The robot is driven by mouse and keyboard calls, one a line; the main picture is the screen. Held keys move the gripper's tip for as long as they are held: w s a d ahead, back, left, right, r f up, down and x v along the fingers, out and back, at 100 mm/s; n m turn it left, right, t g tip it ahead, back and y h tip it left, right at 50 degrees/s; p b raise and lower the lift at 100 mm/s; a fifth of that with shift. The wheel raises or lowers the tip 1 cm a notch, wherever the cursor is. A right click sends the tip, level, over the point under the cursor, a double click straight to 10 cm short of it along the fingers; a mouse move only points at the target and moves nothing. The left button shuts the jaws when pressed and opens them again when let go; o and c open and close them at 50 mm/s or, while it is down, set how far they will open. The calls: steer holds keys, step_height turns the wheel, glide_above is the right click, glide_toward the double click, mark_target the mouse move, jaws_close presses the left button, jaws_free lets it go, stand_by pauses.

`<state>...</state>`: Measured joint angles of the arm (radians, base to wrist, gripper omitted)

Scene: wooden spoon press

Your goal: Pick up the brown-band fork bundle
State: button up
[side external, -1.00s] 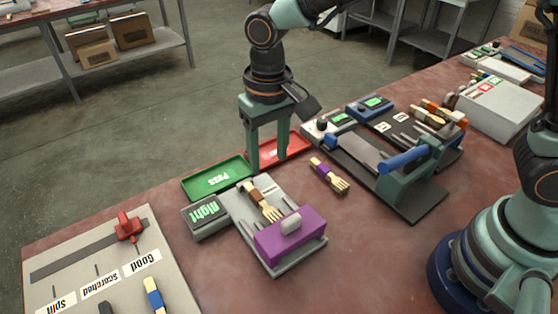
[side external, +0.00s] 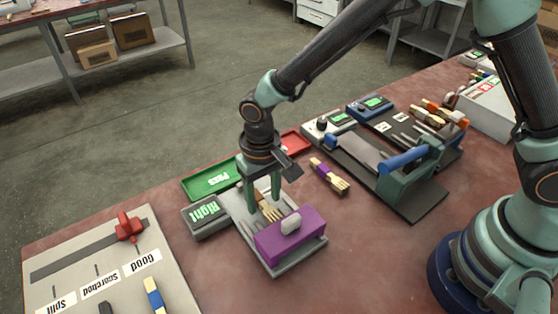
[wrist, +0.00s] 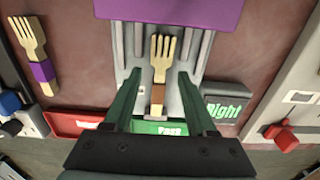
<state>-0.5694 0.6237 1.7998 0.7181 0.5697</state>
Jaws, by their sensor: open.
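The brown-band fork bundle (side external: 268,209) lies on the grey plate of a fixture (side external: 288,268) that has a purple block (side external: 290,236). In the wrist view the fork bundle (wrist: 159,70) points its tines toward the purple block (wrist: 170,10). My gripper (side external: 263,205) is open, with its two fingers around the bundle's handle end, one on each side. In the wrist view my gripper (wrist: 158,100) shows a gap between each finger and the brown band. In the side view my fingers partly hide the bundle's handle and band.
A green Pass tray (side external: 208,182) and a red tray (side external: 297,143) lie behind the fixture. A display reading Right (side external: 205,216) stands at its left. A purple-band fork bundle (side external: 329,175) lies on the table to the right, near a press with a blue handle (side external: 402,159).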

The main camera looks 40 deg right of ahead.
steer(key=shift+f, duration=0.75)
jaws_close()
steer(key=shift+r, duration=0.15)
